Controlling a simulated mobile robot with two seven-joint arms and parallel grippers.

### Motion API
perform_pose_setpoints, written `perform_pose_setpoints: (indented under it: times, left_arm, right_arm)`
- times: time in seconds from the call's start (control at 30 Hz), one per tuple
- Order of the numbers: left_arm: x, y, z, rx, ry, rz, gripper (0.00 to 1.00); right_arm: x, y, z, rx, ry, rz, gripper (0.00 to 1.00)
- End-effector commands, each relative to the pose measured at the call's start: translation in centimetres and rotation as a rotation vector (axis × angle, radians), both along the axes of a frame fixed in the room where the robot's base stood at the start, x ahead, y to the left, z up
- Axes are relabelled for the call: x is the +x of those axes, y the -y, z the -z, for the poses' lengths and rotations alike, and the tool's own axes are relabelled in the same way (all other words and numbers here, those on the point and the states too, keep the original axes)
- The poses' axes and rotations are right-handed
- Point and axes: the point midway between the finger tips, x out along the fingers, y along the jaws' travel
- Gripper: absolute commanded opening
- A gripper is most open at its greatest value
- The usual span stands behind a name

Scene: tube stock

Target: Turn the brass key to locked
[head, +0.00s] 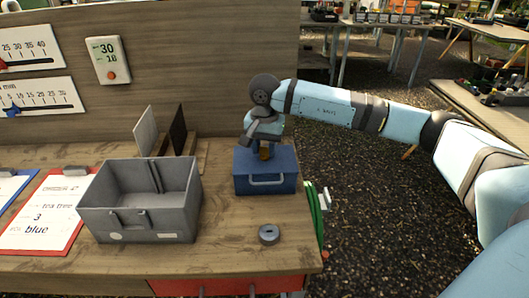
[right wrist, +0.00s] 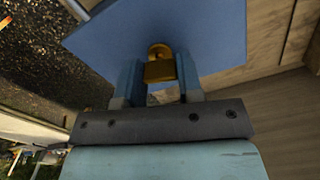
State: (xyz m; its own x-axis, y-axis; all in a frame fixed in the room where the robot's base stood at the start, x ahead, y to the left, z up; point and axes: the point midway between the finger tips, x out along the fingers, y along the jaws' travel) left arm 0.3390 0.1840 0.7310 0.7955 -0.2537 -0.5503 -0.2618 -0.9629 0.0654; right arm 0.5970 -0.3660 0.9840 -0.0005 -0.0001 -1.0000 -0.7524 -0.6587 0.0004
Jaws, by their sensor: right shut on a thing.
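The brass key (head: 264,153) stands on the top of a blue box (head: 265,173) with a handle on its front. My right gripper (head: 262,144) points down from above the box and is shut on the key. In the right wrist view, the brass key (right wrist: 159,66) shows between the two blue fingers of the right gripper (right wrist: 160,82), against the blue box top (right wrist: 215,30). The fingers and wrist hide part of the key, and I cannot tell which way it is turned. My left gripper is not in view.
A grey open bin (head: 140,222) stands left of the box. A small grey round piece (head: 268,234) lies on the table (head: 225,245) in front. Two upright panels (head: 146,130) stand behind the bin. A red clipboard (head: 45,215) lies at the left. The table's right edge is close to the box.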

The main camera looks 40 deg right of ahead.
Motion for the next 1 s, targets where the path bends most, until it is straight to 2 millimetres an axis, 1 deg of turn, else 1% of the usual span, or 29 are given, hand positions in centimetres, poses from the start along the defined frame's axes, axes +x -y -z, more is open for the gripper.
perform_pose_setpoints:
  times: [0.03,0.2,0.43,0.7,1.0]
  left_arm:
    - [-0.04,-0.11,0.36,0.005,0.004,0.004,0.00]
    - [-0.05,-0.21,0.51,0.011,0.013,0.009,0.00]
    - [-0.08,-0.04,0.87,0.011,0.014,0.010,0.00]
    - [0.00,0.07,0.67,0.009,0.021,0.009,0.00]
    - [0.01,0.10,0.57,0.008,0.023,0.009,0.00]
  right_arm:
    - [0.07,0.06,0.15,-0.001,0.003,-0.037,0.10]
    - [0.05,0.06,0.08,-0.001,0.003,-0.156,0.10]
    - [0.03,0.05,0.01,-0.001,0.002,-0.263,0.10]
    - [0.03,0.05,-0.06,-0.001,0.001,-0.313,0.10]
    - [0.03,0.04,-0.08,-0.001,0.001,-0.318,0.10]
